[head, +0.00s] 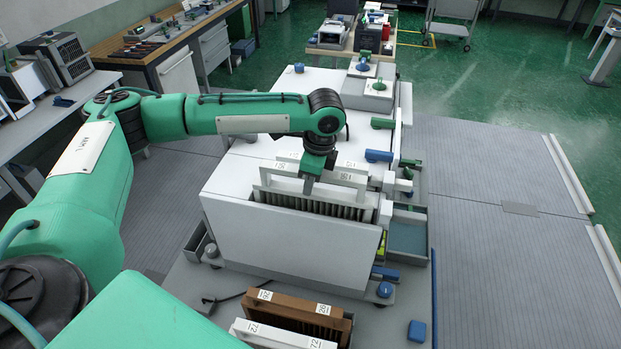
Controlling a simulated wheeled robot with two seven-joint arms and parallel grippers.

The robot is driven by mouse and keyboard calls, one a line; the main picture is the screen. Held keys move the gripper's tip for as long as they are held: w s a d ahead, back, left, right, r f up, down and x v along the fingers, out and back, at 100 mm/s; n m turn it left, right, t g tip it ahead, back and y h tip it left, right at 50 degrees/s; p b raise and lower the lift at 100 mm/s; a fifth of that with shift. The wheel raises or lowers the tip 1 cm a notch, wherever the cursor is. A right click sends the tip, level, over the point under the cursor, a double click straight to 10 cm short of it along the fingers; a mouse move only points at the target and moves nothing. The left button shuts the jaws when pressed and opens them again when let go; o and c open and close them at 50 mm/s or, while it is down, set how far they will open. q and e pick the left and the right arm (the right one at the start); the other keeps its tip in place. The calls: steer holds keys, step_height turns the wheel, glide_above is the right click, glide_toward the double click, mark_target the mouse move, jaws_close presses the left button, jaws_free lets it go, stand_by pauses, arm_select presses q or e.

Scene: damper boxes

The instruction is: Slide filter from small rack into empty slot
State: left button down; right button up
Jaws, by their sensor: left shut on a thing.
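My left gripper (310,184) is shut on a white-framed filter (276,188) over the top of the white box (290,241). The filter stands upright, with dark pleats showing below its top bar. Its lower part is hidden in the box's top opening, and I cannot tell how deep it sits. Another white filter (345,171) with labels shows just behind it, partly covered by the gripper. At the bottom, a small rack holds a brown filter (296,312) and a white filter (275,336), both with labels on top. My right gripper is out of view.
Valves with blue and white parts (379,156) line the box's right side. An open grey drawer (408,236) juts out there. The grey floor panels (500,270) on the right are clear.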

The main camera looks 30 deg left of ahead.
arm_select(q)
step_height(320, 180, down, 4)
steer(key=shift+f, duration=0.25)
stand_by(0.6)
steer(key=shift+f, duration=0.45)
stand_by(0.3)
steer(key=shift+c, duration=1.2)
jaws_free()
steer(key=shift+r+p, duration=0.65)
steer(key=shift+r, duration=3.85)
